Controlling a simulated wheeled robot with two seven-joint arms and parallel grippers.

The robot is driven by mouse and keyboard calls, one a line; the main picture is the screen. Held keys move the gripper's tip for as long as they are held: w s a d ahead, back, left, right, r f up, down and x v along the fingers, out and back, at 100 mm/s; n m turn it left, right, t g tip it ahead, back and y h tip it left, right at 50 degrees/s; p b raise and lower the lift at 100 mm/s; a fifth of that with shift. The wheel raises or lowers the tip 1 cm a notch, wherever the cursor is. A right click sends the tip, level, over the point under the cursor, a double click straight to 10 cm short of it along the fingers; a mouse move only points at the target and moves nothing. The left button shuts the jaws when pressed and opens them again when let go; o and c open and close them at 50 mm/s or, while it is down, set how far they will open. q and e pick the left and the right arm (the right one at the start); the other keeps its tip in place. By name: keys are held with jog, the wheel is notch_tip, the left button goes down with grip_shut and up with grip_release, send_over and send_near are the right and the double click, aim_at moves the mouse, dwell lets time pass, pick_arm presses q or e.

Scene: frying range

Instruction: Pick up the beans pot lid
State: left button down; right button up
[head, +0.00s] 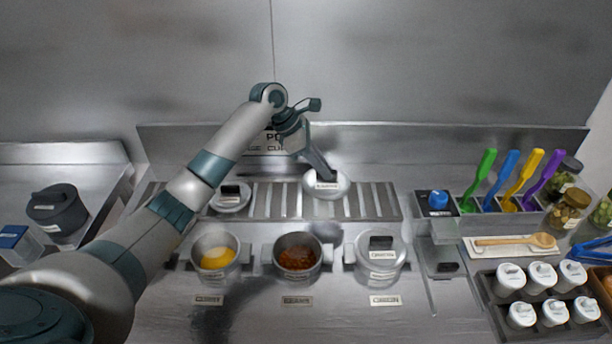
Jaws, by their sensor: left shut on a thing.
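My left gripper (324,175) reaches in from the left over the slatted rack and is shut on a pale round lid (337,190), the beans pot lid, at the rack. I cannot tell whether the lid touches the slats. The beans pot (282,268) stands uncovered in front of the rack, with red-brown food inside and a label on the counter before it. My right gripper is not in view.
Another lid (231,208) lies on the rack's left part. An open pot (199,267) with yellow food stands left of the beans pot, and a lidded pot (382,270) stands right. Coloured utensils (508,190) and white shakers (541,276) fill the right side.

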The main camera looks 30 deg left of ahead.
aim_at(333, 181)
pick_arm(q)
jog(key=shift+d+r+b, duration=0.2)
jog(key=shift+d+r, duration=0.3)
jog(key=shift+d, duration=0.3)
jog(key=shift+d+r+b, duration=0.15)
jog(key=shift+d+r, duration=0.35)
jog(key=shift+d, duration=0.3)
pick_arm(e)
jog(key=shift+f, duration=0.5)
